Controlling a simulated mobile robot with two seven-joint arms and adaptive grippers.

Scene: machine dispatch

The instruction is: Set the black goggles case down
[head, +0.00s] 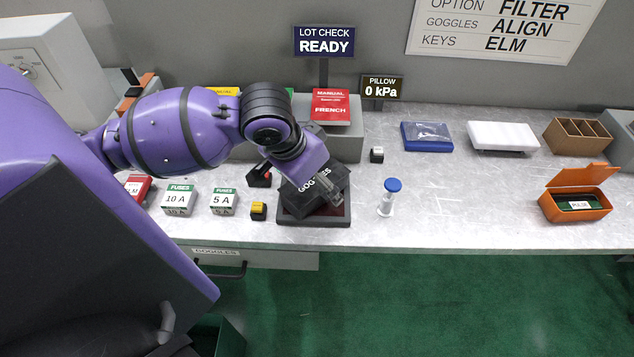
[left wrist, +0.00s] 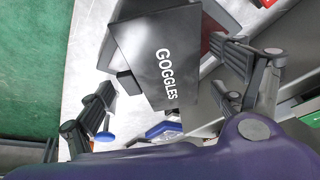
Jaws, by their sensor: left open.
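The black goggles case (head: 326,182), lettered GOGGLES, sits over a dark pad (head: 285,218) with a dark red top near the bench's front edge. The case is turned at an angle to the pad. My left gripper (head: 316,188) is open, right at the case, and partly covers it. In the left wrist view the case (left wrist: 150,62) lies between the spread fingers of the gripper (left wrist: 168,78), with a gap visible on the side of the lower-left finger. Contact between case and pad is partly hidden. My right gripper is not in view.
A blue-capped vial (head: 387,198) stands right of the pad. A yellow-topped block (head: 259,211) and fuse boxes (head: 179,200) are left of it. A grey block with a red manual (head: 330,106) is behind. An open orange box (head: 575,205) is far right; bench between is mostly clear.

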